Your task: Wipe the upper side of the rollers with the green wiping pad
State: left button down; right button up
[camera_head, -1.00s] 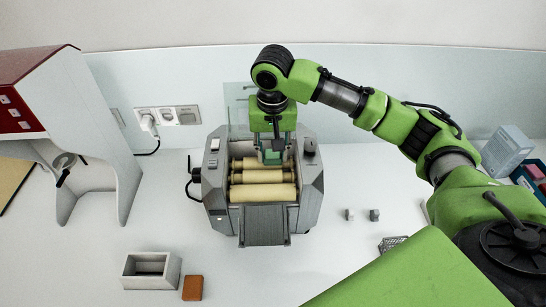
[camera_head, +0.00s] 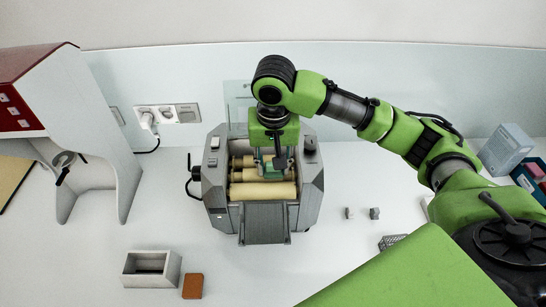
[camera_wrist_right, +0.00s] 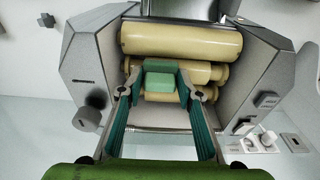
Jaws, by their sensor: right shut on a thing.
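The mill's cream rollers (camera_head: 262,191) lie side by side in a grey housing (camera_head: 214,187) on the white bench. In the right wrist view the rollers (camera_wrist_right: 180,39) show as several cream cylinders, the front one fully clear. My right gripper (camera_head: 272,170) is over the rear and middle rollers, pointing down. It is shut on the green wiping pad (camera_wrist_right: 160,79), which sits between the fingertips at the rollers. In the head view the pad (camera_head: 273,171) is partly hidden by the gripper. I cannot tell whether it touches a roller. My left gripper is not in view.
A grey apron (camera_head: 264,223) slopes from the mill's front. A grey box (camera_head: 151,284) and a brown block (camera_head: 193,286) stand at front left. Two small grey pieces (camera_head: 374,213) lie right of the mill. A white-and-red cabinet (camera_head: 98,128) stands left. Bench between is clear.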

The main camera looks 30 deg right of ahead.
aim_at(274, 187)
jog(key=shift+s+a+f, duration=0.1)
jog(key=shift+s+a, duration=0.2)
jog(key=shift+s, duration=0.35)
jog(key=shift+s+a+f, duration=0.1)
jog(key=shift+s+a, duration=0.2)
jog(key=shift+s, duration=0.3)
jog(key=shift+s+a, duration=0.3)
jog(key=shift+s, duration=0.35)
notch_tip(274, 187, up, 8)
jog(key=shift+w, duration=0.15)
jog(key=shift+r, duration=0.1)
